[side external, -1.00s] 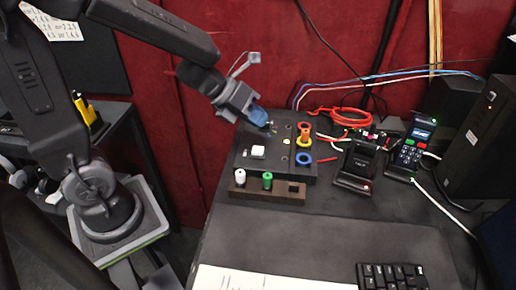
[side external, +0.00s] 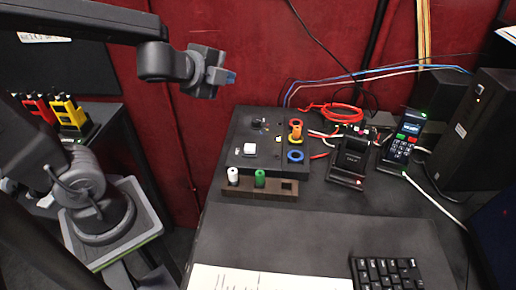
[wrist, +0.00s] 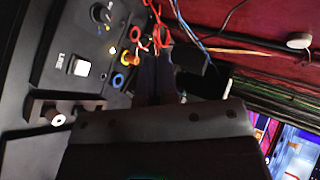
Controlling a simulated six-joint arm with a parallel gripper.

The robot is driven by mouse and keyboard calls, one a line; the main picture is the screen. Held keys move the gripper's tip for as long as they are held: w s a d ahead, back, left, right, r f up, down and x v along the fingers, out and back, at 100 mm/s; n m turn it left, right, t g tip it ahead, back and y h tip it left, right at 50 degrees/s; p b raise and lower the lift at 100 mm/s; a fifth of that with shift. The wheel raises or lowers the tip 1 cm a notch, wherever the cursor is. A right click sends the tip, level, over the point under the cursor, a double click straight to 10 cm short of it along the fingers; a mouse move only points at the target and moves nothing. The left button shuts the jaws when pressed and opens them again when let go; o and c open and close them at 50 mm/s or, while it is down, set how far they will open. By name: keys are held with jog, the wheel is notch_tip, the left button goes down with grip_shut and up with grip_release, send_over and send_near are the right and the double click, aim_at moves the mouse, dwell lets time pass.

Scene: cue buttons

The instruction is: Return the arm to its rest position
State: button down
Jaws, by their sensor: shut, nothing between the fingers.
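My gripper (side external: 229,77) is shut and empty. In the side external view it is raised in the air above and left of the black button panel (side external: 240,122), in front of the red wall, touching nothing. In the wrist view the dark gripper body (wrist: 155,130) fills the lower middle, with its dark fingers together. The panel carries a white square button (side external: 249,149), which also shows in the wrist view (wrist: 81,67), and red, yellow and blue rings, with an orange piece at the yellow one.
A dark rack (side external: 275,189) holds a white peg (side external: 233,176) and a green peg (side external: 260,178). A black device (side external: 350,160), a card terminal (side external: 402,140), a keyboard (side external: 388,272) and paper (side external: 270,278) are on the table. The air around my gripper is clear.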

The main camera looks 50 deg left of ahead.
jog(key=s+d+n+g+h, duration=0.1)
jog(key=s+d+n+g, duration=0.1)
jog(key=s+n, duration=0.4)
jog(key=s+d+n+g+h, duration=0.1)
jog(key=s+d+n+g, duration=0.2)
jog(key=s+n, duration=0.4)
jog(key=shift+d+f+n+g+h, duration=0.35)
jog(key=shift+n+g, duration=0.35)
jog(key=shift+n, duration=0.2)
jog(key=shift+s, duration=0.1)
